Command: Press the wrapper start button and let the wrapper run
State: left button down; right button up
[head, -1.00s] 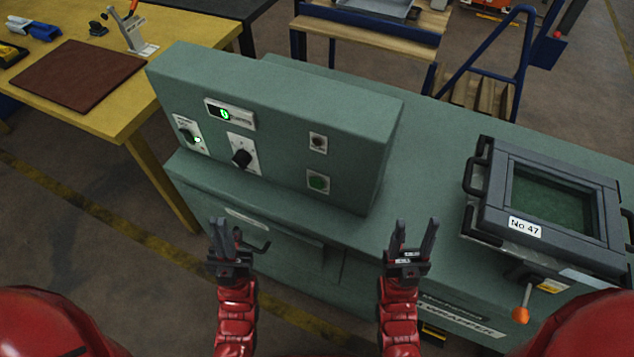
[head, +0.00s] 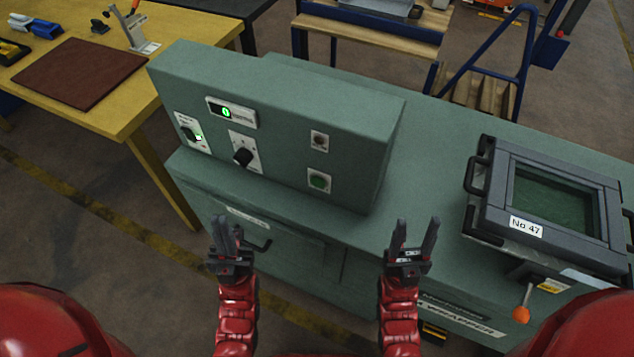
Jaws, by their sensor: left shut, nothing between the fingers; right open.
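The green wrapper machine (head: 420,170) fills the middle of the head view. Its raised panel carries a green button (head: 319,181) at lower right, a dark reddish button (head: 320,140) above it, a black knob (head: 243,157), a lit green switch (head: 191,133) and a display (head: 231,112) that seems to read 0. My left gripper (head: 228,234) is shut and empty, in front of the machine below the knob. My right gripper (head: 413,238) is open and empty, below and right of the green button. Neither gripper appears to touch the panel.
A dark frame marked No.47 (head: 526,228) sits on the machine's right, with an orange-knobbed lever (head: 521,314) below it. A yellow table (head: 120,115) with a brown mat (head: 80,74) stands at left. A blue-framed wooden bench (head: 372,38) stands behind.

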aim_at(318, 181)
jog(key=k+j+z, duration=0.15)
jog(key=z, duration=0.2)
jog(key=k+j+z, duration=0.2)
jog(key=z, duration=0.2)
jog(key=j, duration=0.05)
